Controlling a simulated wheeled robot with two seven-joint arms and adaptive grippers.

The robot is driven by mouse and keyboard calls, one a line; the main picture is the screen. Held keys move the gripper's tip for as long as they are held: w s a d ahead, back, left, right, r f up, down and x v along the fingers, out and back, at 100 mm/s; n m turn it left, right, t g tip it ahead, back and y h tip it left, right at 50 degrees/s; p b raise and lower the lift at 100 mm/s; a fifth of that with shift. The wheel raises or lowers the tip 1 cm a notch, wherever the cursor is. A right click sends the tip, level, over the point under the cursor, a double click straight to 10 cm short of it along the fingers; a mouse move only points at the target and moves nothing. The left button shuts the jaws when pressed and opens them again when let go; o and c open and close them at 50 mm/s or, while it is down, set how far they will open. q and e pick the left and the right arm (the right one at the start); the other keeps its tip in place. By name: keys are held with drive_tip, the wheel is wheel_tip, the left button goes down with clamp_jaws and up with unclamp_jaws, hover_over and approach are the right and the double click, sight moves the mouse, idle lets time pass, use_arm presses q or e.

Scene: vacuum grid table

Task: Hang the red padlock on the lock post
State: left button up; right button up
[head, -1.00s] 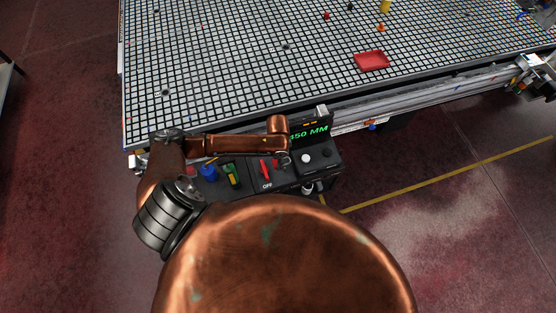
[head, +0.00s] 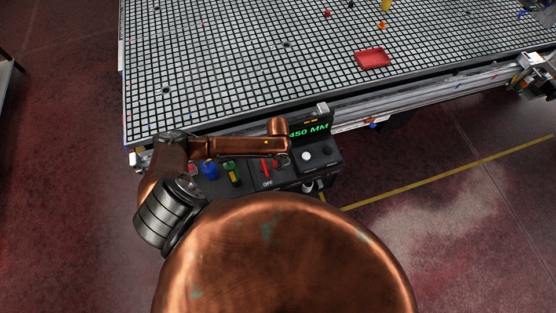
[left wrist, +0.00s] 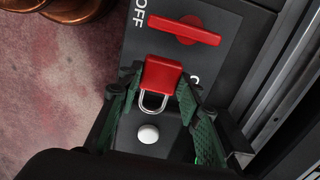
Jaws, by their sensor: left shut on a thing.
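The red padlock (left wrist: 161,75) is between the green-padded fingers of my left gripper (left wrist: 158,105) in the left wrist view. The gripper is shut on its body, and the metal shackle points toward the bottom of the picture. The padlock appears over the dark control panel (left wrist: 240,75), between a red handle (left wrist: 184,30) marked OFF and a white round knob (left wrist: 148,134). I cannot make out the lock post for certain. My right gripper is out of view.
The panel has a green 450 MM display (head: 309,131), a blue knob (head: 209,170) and a green-and-yellow control (head: 232,173). Behind it is the grid table (head: 230,70) with a red tray (head: 372,58) and a few small items. Floor is open at the right.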

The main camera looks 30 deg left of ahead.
use_arm(q)
drive_tip(key=shift+f+b, duration=1.05)
drive_tip(key=shift+f, duration=2.1)
drive_tip(key=o, duration=1.3)
drive_tip(key=shift+r, duration=0.25)
wheel_tip(320, 180, up, 12)
drive_tip(key=shift+f, duration=0.25)
